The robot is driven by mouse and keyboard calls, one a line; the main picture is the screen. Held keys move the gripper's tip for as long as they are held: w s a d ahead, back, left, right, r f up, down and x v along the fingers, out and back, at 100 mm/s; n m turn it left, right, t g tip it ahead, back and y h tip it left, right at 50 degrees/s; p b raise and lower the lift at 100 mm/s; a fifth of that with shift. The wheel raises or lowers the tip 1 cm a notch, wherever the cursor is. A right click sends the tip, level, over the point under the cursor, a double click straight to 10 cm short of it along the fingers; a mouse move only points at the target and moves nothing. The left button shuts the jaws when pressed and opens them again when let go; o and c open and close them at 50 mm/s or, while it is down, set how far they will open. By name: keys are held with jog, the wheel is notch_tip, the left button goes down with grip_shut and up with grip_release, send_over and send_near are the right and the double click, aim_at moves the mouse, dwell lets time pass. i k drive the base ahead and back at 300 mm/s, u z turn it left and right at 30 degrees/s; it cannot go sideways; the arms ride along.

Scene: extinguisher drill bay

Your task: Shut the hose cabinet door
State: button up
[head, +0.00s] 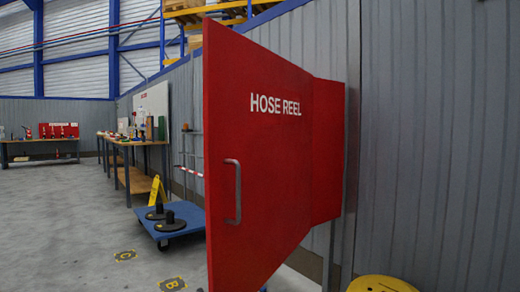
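The red hose cabinet door (265,150) stands wide open in the head view, swung out from the wall. It bears white "HOSE REEL" lettering and a grey bar handle (236,192) near its left edge. A red part of the cabinet (328,150) shows behind the door's right side, next to the grey wall. The inside of the cabinet is hidden. My gripper is not in view.
A blue platform trolley (180,228) with black round weights stands left of the door. A yellow floor sign (156,190) is behind it. A yellow round object (380,284) sits low at the bottom right. Workbenches (140,150) line the wall further back. The floor at left is clear.

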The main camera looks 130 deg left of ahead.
aim_at(258, 105)
jog(key=u, duration=4.2)
jog(key=i, duration=1.65)
